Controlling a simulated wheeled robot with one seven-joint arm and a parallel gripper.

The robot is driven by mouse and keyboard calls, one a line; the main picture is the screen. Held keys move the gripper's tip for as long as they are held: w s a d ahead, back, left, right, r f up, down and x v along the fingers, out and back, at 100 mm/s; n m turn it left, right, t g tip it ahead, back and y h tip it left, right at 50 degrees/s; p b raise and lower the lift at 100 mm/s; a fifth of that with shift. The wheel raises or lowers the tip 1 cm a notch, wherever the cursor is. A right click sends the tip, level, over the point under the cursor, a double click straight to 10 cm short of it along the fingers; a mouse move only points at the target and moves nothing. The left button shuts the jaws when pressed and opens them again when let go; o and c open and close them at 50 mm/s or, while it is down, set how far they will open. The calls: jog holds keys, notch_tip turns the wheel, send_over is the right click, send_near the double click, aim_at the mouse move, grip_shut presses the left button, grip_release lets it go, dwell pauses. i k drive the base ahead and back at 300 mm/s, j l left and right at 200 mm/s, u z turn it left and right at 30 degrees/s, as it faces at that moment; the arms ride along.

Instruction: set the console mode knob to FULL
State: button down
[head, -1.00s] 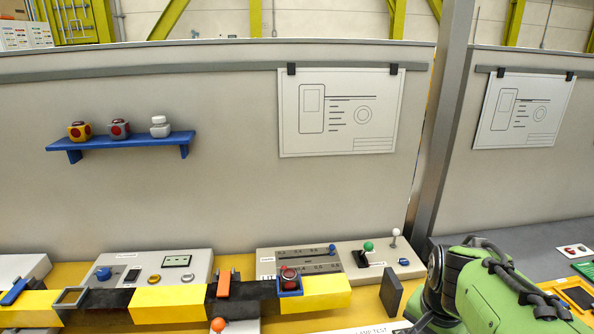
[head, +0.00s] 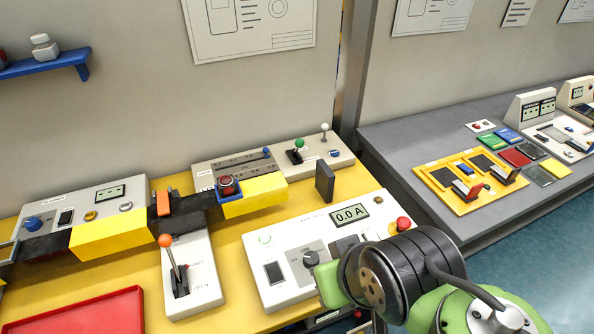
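A white console (head: 272,249) stands on the yellow table in the lower middle of the head view. It has a display reading 0.0 A (head: 350,213), a dark rocker switch (head: 273,272), a red mushroom button (head: 403,224) and a dark round knob (head: 311,259). The lettering around the knob is too small to read, so I cannot tell its setting. A blue knob (head: 32,224) sits on another grey console at the left. My green and black arm covers the white console's lower right part. My gripper's fingers do not show.
An orange-ball lever (head: 166,241) stands on a box left of the white console. A dark upright plate (head: 325,183) stands behind it. A red tray (head: 85,314) lies at the lower left. A grey bench (head: 400,148) with several panels is at the right.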

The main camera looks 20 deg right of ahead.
aim_at(311, 259)
jog(key=j+u, duration=0.5)
jog(key=i+j+u, duration=0.2)
jog(key=j+u, duration=0.25)
